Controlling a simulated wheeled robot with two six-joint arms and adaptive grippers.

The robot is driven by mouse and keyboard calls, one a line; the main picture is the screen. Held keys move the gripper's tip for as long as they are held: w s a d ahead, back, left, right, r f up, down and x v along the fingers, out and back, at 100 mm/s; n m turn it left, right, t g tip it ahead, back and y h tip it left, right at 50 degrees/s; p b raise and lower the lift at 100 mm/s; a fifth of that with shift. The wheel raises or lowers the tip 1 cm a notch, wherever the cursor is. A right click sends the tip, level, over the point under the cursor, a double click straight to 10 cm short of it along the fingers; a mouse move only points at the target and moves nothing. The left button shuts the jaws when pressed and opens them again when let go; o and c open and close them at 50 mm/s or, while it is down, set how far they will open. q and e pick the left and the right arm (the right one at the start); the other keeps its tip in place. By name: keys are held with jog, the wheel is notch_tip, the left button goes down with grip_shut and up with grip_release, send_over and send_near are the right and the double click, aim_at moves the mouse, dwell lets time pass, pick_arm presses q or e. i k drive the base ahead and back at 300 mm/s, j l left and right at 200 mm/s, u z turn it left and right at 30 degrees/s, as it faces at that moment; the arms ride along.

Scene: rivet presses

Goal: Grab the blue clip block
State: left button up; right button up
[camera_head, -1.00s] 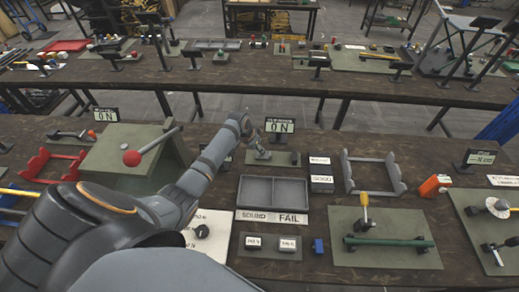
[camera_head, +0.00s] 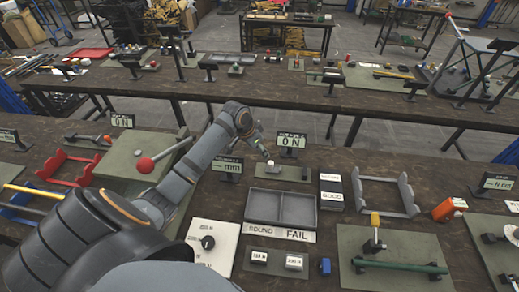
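The blue clip block (camera_head: 325,266) is a small blue piece on the brown workbench (camera_head: 318,236). It sits just right of the green plate (camera_head: 272,262) with two white-topped blocks and left of the larger green plate with a green rod. My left arm comes in from the lower left and reaches over the bench, far from the blue block. The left gripper (camera_head: 265,155) is small and indistinct beyond the wrist, near a small green plate behind the grey tray; its fingers cannot be made out. My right gripper is not in view.
The grey two-part tray (camera_head: 247,206) stands behind the small plate. A green plate with a rod and yellow-topped post (camera_head: 375,233) lies to the right. A white dial panel (camera_head: 213,246) is left. A red-ball lever (camera_head: 146,165) stands beside my arm. Bare bench surrounds the blue block's front.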

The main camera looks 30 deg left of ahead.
aim_at(325, 264)
jog(key=k, duration=2)
